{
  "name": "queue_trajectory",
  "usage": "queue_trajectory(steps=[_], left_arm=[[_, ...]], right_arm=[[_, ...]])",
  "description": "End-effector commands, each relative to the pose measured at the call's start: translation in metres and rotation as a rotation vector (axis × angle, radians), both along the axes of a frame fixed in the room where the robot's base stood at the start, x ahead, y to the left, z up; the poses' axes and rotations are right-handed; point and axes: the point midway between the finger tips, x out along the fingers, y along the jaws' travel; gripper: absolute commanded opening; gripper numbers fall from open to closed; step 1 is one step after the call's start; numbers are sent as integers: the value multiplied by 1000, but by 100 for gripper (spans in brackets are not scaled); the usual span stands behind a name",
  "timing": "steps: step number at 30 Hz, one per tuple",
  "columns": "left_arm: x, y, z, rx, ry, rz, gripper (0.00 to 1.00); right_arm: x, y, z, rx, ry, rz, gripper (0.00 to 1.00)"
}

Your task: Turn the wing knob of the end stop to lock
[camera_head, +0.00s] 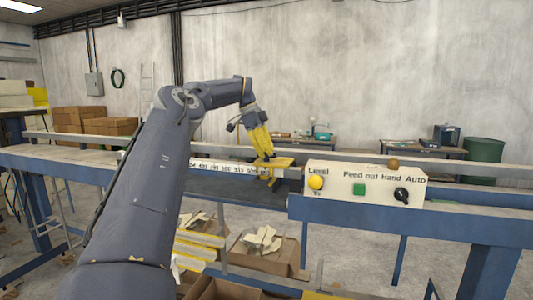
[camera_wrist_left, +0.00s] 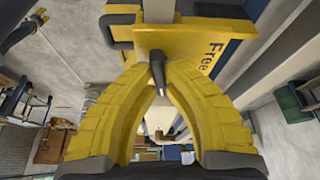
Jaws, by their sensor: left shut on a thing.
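The yellow end stop (camera_head: 284,162) sits on the rail with the printed scale. In the left wrist view the end stop (camera_wrist_left: 180,42) fills the upper middle, with the word "Free" on its right side. My left gripper (camera_head: 267,154) reaches it from above. In the left wrist view the yellow fingers of my left gripper (camera_wrist_left: 157,68) are shut on the dark wing knob (camera_wrist_left: 157,76), one on each side. The knob points toward the wrist camera; in the head view I cannot make it out behind the fingers.
The control box (camera_head: 365,186) with a yellow button, a green button and a black switch stands right of the end stop. The scale rail (camera_head: 222,168) runs left from it. Cardboard boxes (camera_head: 262,248) with offcuts stand below the bench.

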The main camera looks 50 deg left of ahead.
Motion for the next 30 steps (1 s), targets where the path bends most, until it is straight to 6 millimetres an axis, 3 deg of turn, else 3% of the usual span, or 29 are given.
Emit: queue_trajectory(steps=[9,22,23,24,28,30], left_arm=[[0,1,-2,0,3,-130,0],[0,0,-1,-1,0,-155,0],[0,0,-1,-1,0,-155,12],[0,0,-1,-1,0,-155,17],[0,0,-1,-1,-1,-155,32],[0,0,-1,-1,-1,-155,34]], right_arm=[[0,0,0,0,0,0,44],[0,0,0,0,0,0,44],[0,0,0,0,0,0,44],[0,0,0,0,0,0,44],[0,0,0,0,-1,0,44],[0,0,0,0,0,0,44]])
